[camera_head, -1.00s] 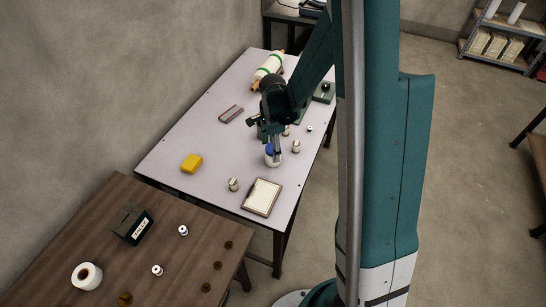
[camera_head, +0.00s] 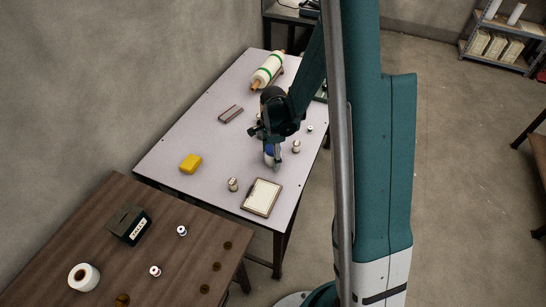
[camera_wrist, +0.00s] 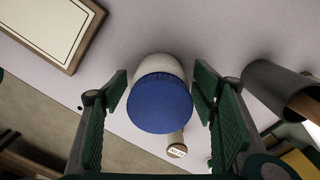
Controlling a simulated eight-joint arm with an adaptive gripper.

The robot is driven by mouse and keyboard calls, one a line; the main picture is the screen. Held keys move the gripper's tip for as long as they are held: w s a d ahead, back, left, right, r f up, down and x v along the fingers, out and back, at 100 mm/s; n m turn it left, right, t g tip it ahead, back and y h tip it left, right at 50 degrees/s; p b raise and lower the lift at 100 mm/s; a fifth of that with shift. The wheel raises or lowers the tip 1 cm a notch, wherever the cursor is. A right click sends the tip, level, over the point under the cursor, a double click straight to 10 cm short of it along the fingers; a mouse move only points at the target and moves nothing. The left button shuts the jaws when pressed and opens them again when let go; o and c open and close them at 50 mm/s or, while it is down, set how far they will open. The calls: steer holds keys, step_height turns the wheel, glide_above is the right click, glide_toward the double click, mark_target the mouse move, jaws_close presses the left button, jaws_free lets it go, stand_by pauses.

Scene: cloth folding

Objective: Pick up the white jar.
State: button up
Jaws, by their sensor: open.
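The white jar with a blue lid (camera_wrist: 160,103) stands on the light table, between the two fingers of my gripper (camera_wrist: 160,108) in the wrist view. The fingers are open, one on each side of the lid, with a gap visible at least on the left. In the head view the jar (camera_head: 269,162) is partly hidden by my gripper (camera_head: 271,158), which reaches down over it from above.
A small jar (camera_head: 296,147) stands close on the right and another (camera_head: 233,184) at the left front. A framed board (camera_head: 262,197) lies near the front edge. A yellow block (camera_head: 190,163), a brown case (camera_head: 231,114) and a white roll with green bands (camera_head: 267,72) lie farther off.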

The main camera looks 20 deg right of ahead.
steer(key=shift+c, duration=0.3)
steer(key=c, duration=1.1)
steer(key=shift+r, duration=0.1)
steer(key=shift+r+p, duration=1.1)
steer(key=shift+r, duration=3.8)
